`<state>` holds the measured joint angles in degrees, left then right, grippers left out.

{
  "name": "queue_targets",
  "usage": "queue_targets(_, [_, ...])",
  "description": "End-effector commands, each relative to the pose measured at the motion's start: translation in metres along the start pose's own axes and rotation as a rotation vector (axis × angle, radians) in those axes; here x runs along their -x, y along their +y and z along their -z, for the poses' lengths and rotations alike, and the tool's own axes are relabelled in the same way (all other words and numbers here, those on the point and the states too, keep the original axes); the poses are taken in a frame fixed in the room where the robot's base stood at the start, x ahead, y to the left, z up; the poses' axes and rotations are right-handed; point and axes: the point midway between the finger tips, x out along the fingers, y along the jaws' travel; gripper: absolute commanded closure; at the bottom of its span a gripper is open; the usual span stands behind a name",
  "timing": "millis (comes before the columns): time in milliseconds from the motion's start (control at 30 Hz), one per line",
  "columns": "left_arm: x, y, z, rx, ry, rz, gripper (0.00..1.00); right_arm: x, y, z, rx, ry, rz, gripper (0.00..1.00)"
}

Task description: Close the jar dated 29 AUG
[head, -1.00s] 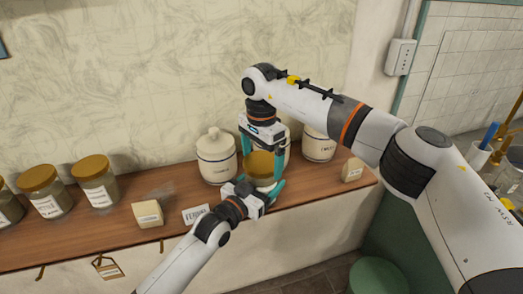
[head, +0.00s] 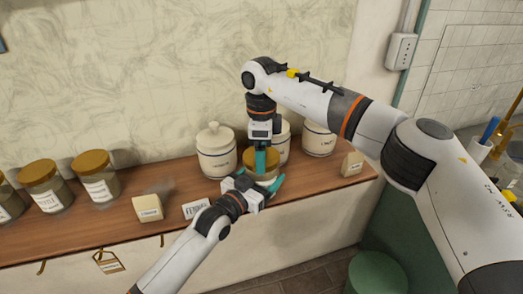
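A squat glass jar with a golden lid (head: 271,168) stands on the wooden shelf, mostly hidden by my grippers. No date can be read on it. My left gripper (head: 268,187) comes in low from the front, its teal fingers around the jar's body. My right gripper (head: 261,162) points straight down from above at the lid. One finger shows in front of the lid; the other is hidden behind. The lid sits level on top of the jar; its thread is not visible.
White ceramic canisters (head: 216,152) stand close behind the jar. Three golden-lidded jars (head: 96,180) stand at the left. Small label blocks (head: 148,208) and a card (head: 196,209) lie near the shelf's front edge (head: 170,236). A green stool (head: 377,272) stands below right.

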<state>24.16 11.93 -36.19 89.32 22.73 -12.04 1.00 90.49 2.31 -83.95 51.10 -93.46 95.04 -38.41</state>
Motion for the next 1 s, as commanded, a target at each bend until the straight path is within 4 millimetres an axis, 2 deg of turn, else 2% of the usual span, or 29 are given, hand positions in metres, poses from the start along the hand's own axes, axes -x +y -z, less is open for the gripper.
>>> queue_targets(100, [0.0, -0.0001, 0.0002, 0.0, 0.0, 0.0, 0.87, 0.0003, 0.0002, 0.0, -0.279, 0.001, -0.001, 0.47])
queue_targets(500, [0.0, -0.0002, 0.0003, 0.0, 0.001, 0.0, 0.87, -0.0004, 0.0002, 0.0, -1.209, 0.0, 0.0, 0.47])
queue_targets(600, [0.0, -0.0002, 0.0002, 0.0, 0.001, 0.0, 0.87, -0.0005, 0.0002, 0.0, -1.372, 0.0, -0.001, 0.47])
queue_targets(767, [0.0, -0.0002, 0.0003, 0.0, 0.001, 0.0, 0.87, -0.0005, 0.0002, 0.0, -1.37, 0.001, 0.0, 0.47])
queue_targets(800, [0.0, -0.0003, 0.0003, 0.0, 0.001, 0.0, 0.87, -0.0005, 0.0002, 0.0001, -1.37, 0.001, 0.0, 0.14])
queue_targets(900, [0.0, -0.0003, 0.0003, 0.0, 0.001, 0.0, 0.87, -0.0005, 0.0002, 0.0001, -1.369, 0.001, 0.0, 0.0])
queue_targets(1000, [0.0, -0.0003, 0.0003, 0.0, 0.001, 0.0, 0.87, -0.0005, 0.0002, 0.0001, -1.368, 0.001, 0.0, 0.0])
